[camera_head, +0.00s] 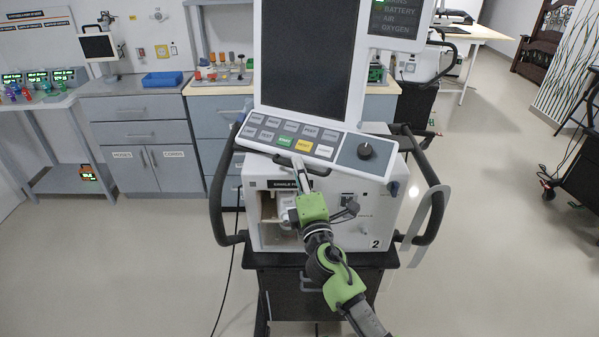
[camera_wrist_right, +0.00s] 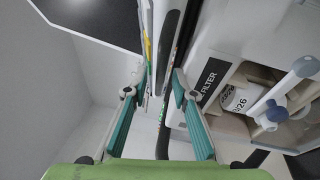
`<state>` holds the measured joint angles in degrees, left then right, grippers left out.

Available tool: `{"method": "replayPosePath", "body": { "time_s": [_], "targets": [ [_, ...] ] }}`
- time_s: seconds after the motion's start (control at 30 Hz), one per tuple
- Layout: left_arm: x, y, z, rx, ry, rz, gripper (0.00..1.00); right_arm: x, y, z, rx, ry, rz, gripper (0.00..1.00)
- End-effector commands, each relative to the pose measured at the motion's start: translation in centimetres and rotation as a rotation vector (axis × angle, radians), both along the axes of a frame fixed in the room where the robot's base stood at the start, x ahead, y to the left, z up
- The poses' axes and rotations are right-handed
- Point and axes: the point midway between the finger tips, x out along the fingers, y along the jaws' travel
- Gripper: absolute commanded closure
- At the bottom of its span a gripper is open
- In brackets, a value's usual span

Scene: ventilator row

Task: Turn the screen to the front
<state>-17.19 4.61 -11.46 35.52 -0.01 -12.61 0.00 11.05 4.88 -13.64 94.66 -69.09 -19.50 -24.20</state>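The ventilator's screen (camera_head: 308,52) is a dark display in a white frame, with a button panel (camera_head: 290,135) and knob below it. It is tilted in the picture, its lower edge sloping down to the right, askew to the white ventilator body (camera_head: 375,205). My right gripper (camera_head: 299,170) is at the panel's lower edge, left of its middle. In the right wrist view, the fingers of my right gripper (camera_wrist_right: 155,90) stand apart on either side of the panel edge and a black bar (camera_wrist_right: 168,80). Contact is not clear. My left gripper is out of view.
Black side handles (camera_head: 218,195) flank the ventilator body. An open filter compartment (camera_head: 270,207) is beside my right gripper; the wrist view shows its "FILTER" label (camera_wrist_right: 209,82). Grey cabinets (camera_head: 140,140) stand behind at left. Floor is clear on both sides.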

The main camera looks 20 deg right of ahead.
Motion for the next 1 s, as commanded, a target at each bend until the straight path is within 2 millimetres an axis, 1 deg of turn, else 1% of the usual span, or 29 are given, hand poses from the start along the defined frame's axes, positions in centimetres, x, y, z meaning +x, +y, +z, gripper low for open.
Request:
{"method": "replayPosePath", "body": {
  "time_s": [0.17, 0.2, 0.27, 0.47, 0.57, 0.77, 0.87, 1.0],
  "targets": [
    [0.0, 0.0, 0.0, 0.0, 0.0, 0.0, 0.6, 0.0, 0.0, 0.0, 0.001, 0.001, 0.0, 0.75],
    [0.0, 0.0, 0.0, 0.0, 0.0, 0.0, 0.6, 0.0, 0.0, 0.0, 0.001, 0.001, 0.0, 0.86],
    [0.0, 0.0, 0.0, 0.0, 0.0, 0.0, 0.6, 0.0, 0.0, 0.0, 0.001, 0.001, 0.0, 1.0],
    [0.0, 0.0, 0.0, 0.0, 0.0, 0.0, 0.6, -0.1, 0.0, 0.0, 0.0, 0.001, 0.001, 1.0],
    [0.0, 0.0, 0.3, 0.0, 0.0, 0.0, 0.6, -0.3, -0.5, -0.1, -0.004, 0.003, 0.018, 1.0],
    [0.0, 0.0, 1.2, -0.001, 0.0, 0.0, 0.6, -1.6, -2.5, -0.1, -0.008, 0.004, 0.14, 1.0],
    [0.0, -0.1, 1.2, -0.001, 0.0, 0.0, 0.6, -2.2, -3.7, -0.3, -0.008, 0.006, 0.21, 1.0],
    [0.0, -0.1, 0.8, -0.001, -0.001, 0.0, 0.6, -3.0, -5.3, -0.4, -0.008, 0.004, 0.307, 1.0]
  ]
}}
